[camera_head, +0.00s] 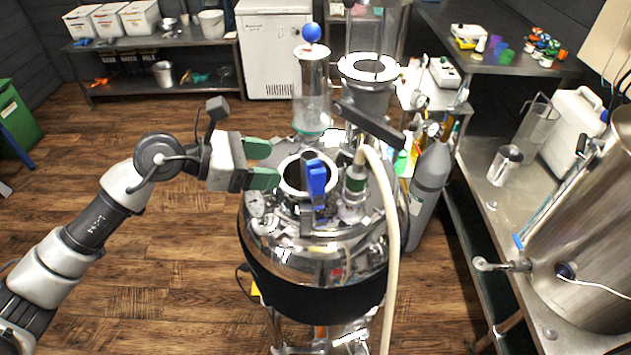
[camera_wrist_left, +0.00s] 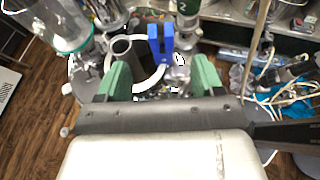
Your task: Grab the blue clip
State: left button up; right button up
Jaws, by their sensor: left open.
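The blue clip (camera_head: 317,181) stands upright at the rim of the round opening on top of the steel vessel (camera_head: 318,266). In the left wrist view the blue clip (camera_wrist_left: 161,44) shows ahead of the fingers, its two prongs pointing up. My left gripper (camera_head: 270,163) comes in from the left over the vessel's lid, with green fingers spread apart and nothing between them. The clip is to the right of the fingertips, apart from them. In the left wrist view my left gripper (camera_wrist_left: 160,80) is open, with the clip between the two fingers' lines. My right gripper is not in view.
A pale hose (camera_head: 384,200) rises from the lid right of the clip. A glass cylinder with a blue ball (camera_head: 311,33) stands behind the opening. A grey gas bottle (camera_head: 430,185) and a steel bench (camera_head: 495,205) are to the right. The wooden floor at left is clear.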

aim_at(311, 167)
pick_arm(q)
jog(key=p+x, duration=0.2)
jog(key=x, duration=0.6)
jog(key=shift+d+p, duration=0.35)
jog(key=shift+w+d+f, duration=0.2)
jog(key=shift+d, duration=0.1)
jog(key=shift+a, duration=0.1)
jog(key=shift+c, duration=0.3)
jog(key=shift+c, duration=1.1)
jog(key=c, duration=1)
